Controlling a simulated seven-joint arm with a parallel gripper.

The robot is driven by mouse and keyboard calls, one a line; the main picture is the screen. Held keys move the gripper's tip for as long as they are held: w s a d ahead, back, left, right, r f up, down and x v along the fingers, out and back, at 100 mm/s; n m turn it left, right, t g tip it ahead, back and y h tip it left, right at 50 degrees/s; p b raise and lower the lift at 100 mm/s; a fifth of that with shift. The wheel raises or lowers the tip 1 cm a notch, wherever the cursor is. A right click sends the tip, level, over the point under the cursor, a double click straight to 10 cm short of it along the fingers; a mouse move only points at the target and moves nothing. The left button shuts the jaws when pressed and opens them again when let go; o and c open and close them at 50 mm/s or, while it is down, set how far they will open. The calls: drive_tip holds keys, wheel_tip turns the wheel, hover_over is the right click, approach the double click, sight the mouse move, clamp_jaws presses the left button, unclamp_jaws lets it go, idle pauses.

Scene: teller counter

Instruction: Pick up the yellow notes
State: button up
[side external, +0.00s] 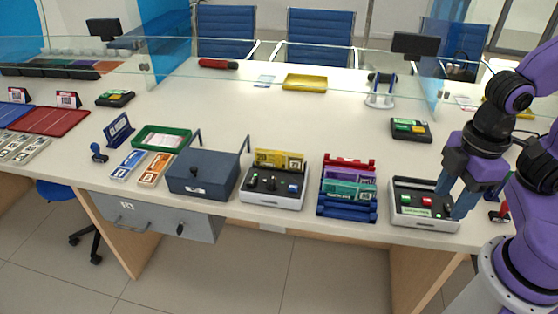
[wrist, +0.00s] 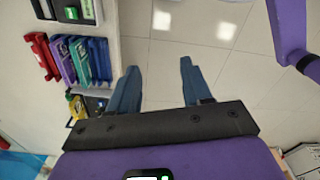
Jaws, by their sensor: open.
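The yellow notes (side external: 279,160) stand upright at the back of a grey-and-black counting device (side external: 272,202) near the counter's front edge, in the side view. A small yellow patch that looks like them shows at the lower left of the wrist view (wrist: 77,106), partly cut off by my gripper body. My gripper (side external: 452,196) is at the right, by the right-hand device, well to the right of the yellow notes. Its blue fingers are apart and empty; in the wrist view (wrist: 159,68) bare floor shows between them.
A blue rack (side external: 346,210) with purple and teal notes and a red piece stands between my gripper and the yellow notes. A second device (side external: 424,221) is by my fingers. A dark blue box (side external: 203,177) stands left of the notes. The counter behind is mostly clear.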

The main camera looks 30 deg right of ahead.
drive_tip(key=w+a+r+m, duration=0.1)
drive_tip(key=w+a+r, duration=0.1)
drive_tip(key=w+a, duration=0.6)
drive_tip(key=m, duration=0.3)
hover_over(279, 152)
drive_tip(key=s, duration=0.1)
drive_tip(key=shift+t+y, duration=0.3)
drive_tip(key=shift+t, duration=0.1)
wheel_tip(279, 152, down, 15)
drive_tip(key=shift+s+d+r, duration=0.1)
drive_tip(key=shift+s+d, duration=0.05)
drive_tip(key=shift+w+a+f, duration=0.1)
drive_tip(key=shift+w+f, duration=0.1)
drive_tip(key=shift+f, duration=0.9)
drive_tip(key=shift+w+a+f, duration=0.1)
drive_tip(key=shift+w+f, duration=0.1)
drive_tip(key=shift+f, duration=0.85)
drive_tip(key=shift+w+f, duration=0.2)
drive_tip(key=shift+f, duration=0.9)
clamp_jaws()
